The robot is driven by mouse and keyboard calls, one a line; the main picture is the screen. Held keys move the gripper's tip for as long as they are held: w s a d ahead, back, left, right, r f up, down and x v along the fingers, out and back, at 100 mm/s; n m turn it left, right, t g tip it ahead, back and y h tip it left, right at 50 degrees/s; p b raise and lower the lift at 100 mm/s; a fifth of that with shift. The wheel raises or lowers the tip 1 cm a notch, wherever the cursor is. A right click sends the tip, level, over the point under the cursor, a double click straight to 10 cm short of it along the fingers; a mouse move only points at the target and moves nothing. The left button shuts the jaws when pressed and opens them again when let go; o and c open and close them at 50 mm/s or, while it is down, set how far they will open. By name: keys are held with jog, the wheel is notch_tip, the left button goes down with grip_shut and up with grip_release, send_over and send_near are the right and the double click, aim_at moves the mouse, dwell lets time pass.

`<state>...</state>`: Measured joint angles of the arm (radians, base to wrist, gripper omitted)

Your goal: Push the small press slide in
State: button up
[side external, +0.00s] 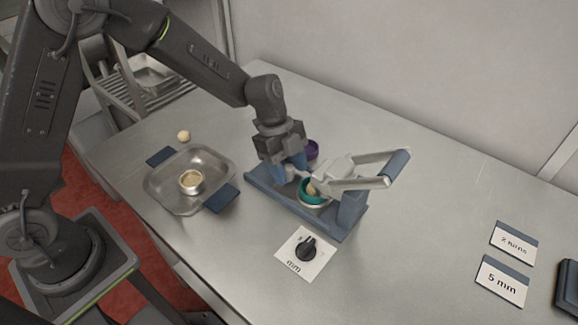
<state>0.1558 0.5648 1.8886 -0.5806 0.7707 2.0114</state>
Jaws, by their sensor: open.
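The small press (352,207) stands on the metal table, with a long blue-grey base and a white lever with a blue grip (397,163) raised to the right. A teal cup (311,196) with something tan in it sits at the press, under its white head (333,170). A purple cup (312,150) shows behind my gripper. My gripper (290,172) points down at the left part of the press, blue fingers open, close to the teal cup. I cannot tell whether it touches the press. The slide is mostly hidden by my gripper and the press head.
A metal tray (160,187) with blue handles holds a small round tin (191,181) on the left. A pale ball (183,135) lies behind it. A dial card (306,250) lies in front of the press. Two label cards (502,281) lie right; the table between is clear.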

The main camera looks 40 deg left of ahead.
aim_at(304, 181)
grip_shut()
dwell(0.3)
jog(key=shift+d, duration=1.75)
grip_release()
jog(key=v, duration=1.4)
